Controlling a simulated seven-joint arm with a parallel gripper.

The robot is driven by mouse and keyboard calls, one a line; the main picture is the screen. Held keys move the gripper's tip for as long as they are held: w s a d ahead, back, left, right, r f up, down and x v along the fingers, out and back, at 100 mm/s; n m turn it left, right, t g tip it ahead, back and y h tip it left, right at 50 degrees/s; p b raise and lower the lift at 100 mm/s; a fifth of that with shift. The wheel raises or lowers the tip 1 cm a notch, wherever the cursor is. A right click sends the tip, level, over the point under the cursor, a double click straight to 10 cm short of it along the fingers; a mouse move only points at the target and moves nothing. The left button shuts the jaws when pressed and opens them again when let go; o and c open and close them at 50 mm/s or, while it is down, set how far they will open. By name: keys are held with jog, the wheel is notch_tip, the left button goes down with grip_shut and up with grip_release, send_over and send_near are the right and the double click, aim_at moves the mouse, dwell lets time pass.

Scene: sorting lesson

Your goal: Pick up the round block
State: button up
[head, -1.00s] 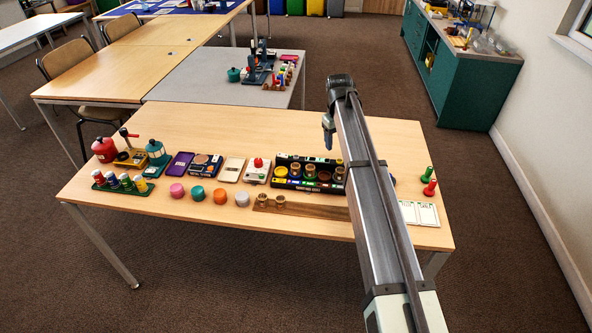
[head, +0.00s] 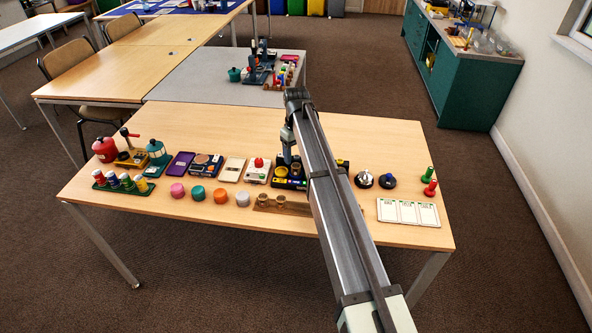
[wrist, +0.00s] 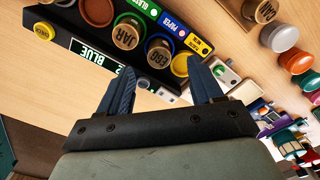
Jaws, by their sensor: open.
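Several things here are round, and I cannot tell which one is the round block. In the wrist view, round wooden pieces marked JAR (wrist: 125,36) and EGG (wrist: 160,54) stand in a black sorting tray (wrist: 62,45), with coloured rings around them. A piece marked CAR (wrist: 264,11) stands on a wooden board apart from the tray. My gripper (wrist: 162,80) is open with nothing between its fingers, over the tray's edge near EGG. In the head view my gripper (head: 287,152) is above the left part of the tray (head: 291,184), and my arm hides part of it.
Left of the board (head: 282,206) lie pink (head: 178,190), teal (head: 198,193), orange (head: 220,196) and white (head: 242,199) round pieces. A bell (head: 364,179), pegs (head: 430,187) and white cards (head: 408,212) are at right. The table's far middle is clear.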

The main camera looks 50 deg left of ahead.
aim_at(296, 165)
jog(key=shift+w+a+f, duration=0.1)
jog(key=shift+f, duration=1.5)
jog(key=shift+a+f, duration=0.1)
jog(key=shift+f, duration=1.5)
jog(key=c, duration=1.1)
